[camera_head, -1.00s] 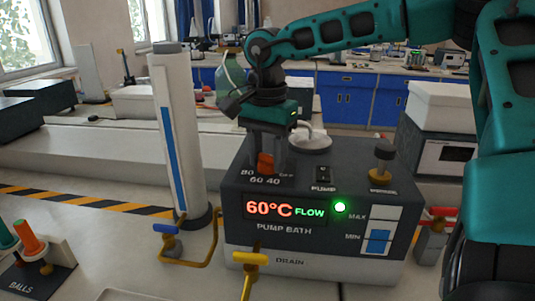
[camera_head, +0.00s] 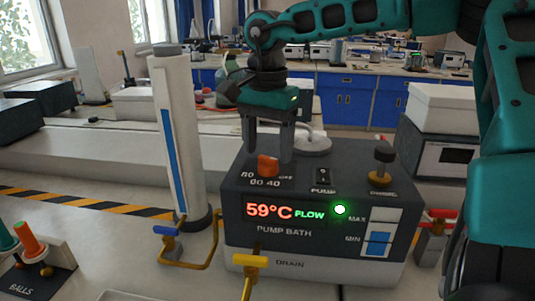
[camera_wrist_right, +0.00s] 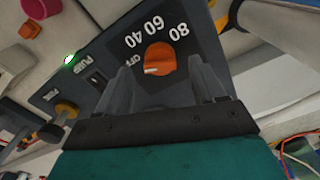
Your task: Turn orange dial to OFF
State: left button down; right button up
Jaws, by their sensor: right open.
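The orange dial (camera_head: 268,165) sits on the top of the dark pump bath box (camera_head: 232,187), at its left. In the right wrist view the dial (camera_wrist_right: 160,58) shows a white mark at its lower left, on the side of the OFF label (camera_wrist_right: 132,61). My right gripper (camera_head: 268,152) is open and empty, pointing down just above the dial, with one finger on either side. In the wrist view its fingers stand apart from the dial. The display (camera_head: 285,210) reads 59°C FLOW beside a lit green lamp (camera_head: 340,209). My left gripper is not in view.
A white column (camera_head: 176,140) stands left of the box. A yellow drain valve (camera_head: 250,261) and a blue-handled valve (camera_head: 168,236) are in front.

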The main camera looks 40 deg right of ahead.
aim_at(267, 157)
notch_tip(267, 157, up, 10)
jog(key=shift+p, duration=0.45)
dwell(0.3)
